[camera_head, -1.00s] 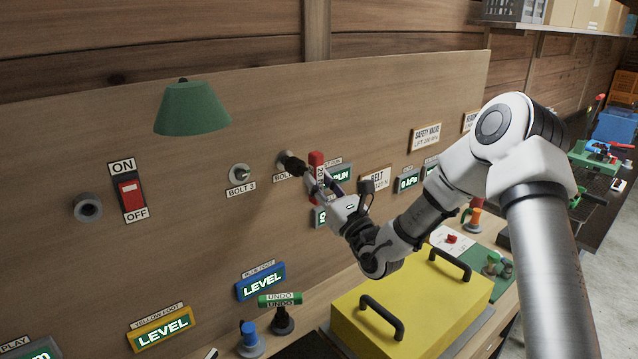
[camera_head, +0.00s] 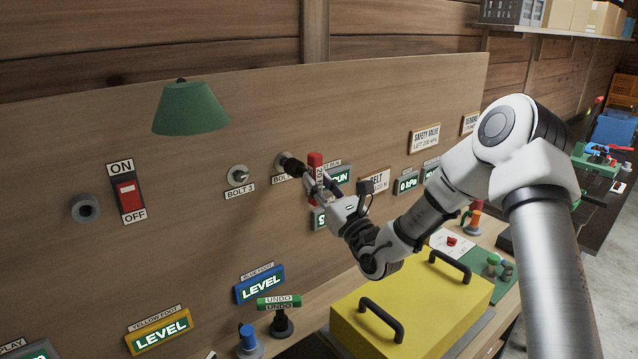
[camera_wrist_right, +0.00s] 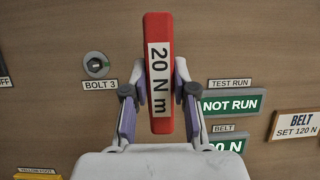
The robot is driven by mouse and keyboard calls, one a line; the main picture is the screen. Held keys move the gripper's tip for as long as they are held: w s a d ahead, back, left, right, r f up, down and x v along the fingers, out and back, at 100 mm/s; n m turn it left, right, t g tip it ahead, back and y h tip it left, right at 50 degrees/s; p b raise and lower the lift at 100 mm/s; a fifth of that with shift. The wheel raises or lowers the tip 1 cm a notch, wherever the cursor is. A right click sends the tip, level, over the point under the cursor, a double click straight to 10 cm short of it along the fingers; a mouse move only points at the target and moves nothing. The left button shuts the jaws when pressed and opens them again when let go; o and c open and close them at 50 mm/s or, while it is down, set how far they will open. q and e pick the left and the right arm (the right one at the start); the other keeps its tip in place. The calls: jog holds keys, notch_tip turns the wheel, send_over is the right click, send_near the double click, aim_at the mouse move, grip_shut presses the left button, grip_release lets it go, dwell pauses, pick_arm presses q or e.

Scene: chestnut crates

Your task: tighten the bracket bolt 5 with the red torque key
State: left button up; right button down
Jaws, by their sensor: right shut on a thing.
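The red torque key (camera_head: 315,160) is labelled "20 N m" in the right wrist view (camera_wrist_right: 159,50). My right gripper (camera_head: 322,183) is shut on its red handle; the two fingers also show on either side of it in the right wrist view (camera_wrist_right: 160,95). The key's dark head (camera_head: 291,165) reaches to the board at a bolt whose label is partly covered and cannot be read in full. The bolt itself is hidden behind the key. Bolt 3 (camera_head: 238,174) shows bare to the left, also in the right wrist view (camera_wrist_right: 96,65). My left gripper is not in view.
An ON/OFF switch (camera_head: 128,192) and a green lamp shade (camera_head: 190,108) are on the left of the board. The test run display (camera_wrist_right: 232,103) reads NOT RUN. A yellow box (camera_head: 415,310) with black handles stands below my right arm.

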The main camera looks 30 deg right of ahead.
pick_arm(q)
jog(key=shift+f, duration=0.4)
pick_arm(e)
jog(key=shift+w+f, duration=0.1)
jog(key=shift+w, duration=0.1)
pick_arm(q)
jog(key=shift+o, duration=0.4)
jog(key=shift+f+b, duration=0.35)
jog(key=shift+b, duration=0.2)
pick_arm(e)
jog(key=shift+w, duration=0.45)
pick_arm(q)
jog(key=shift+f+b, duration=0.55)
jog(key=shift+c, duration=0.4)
pick_arm(e)
jog(key=shift+w+a, duration=0.15)
jog(key=shift+w, duration=0.55)
